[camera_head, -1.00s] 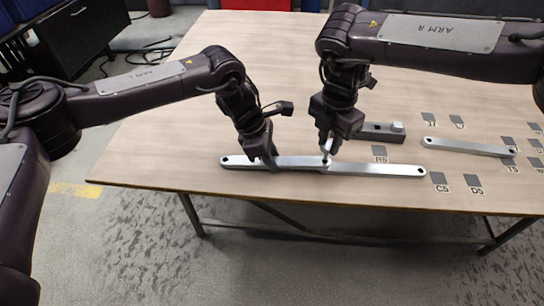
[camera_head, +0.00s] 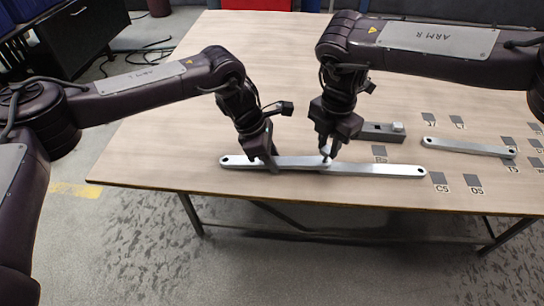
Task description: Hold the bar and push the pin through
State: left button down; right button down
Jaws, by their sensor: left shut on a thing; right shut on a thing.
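A long galvanized bar (camera_head: 385,170) lies near the table's front edge, with a hole at its right end. A second bar (camera_head: 235,161) overlaps it in the middle and has a hole at its left end. My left gripper (camera_head: 271,164) is shut on the left bar, left of the overlap. My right gripper (camera_head: 327,156) is shut on a small light pin (camera_head: 326,160) over the overlap. The pin's lower end meets the bars; how deep it sits cannot be told.
A dark block (camera_head: 376,131) with a light piece (camera_head: 398,127) on its right end lies behind the bars. Another bar (camera_head: 468,147) lies to the right. Several dark labelled squares (camera_head: 438,178) mark the table's right side. The table (camera_head: 190,120) is bare at left.

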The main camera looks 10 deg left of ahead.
jog(key=shift+f, duration=0.75)
dwell(0.7)
jog(key=shift+f, duration=0.3)
dwell(0.3)
jog(key=c, duration=1.1)
grip_release()
jog(key=shift+c, duration=0.2)
jog(key=shift+r, duration=2.95)
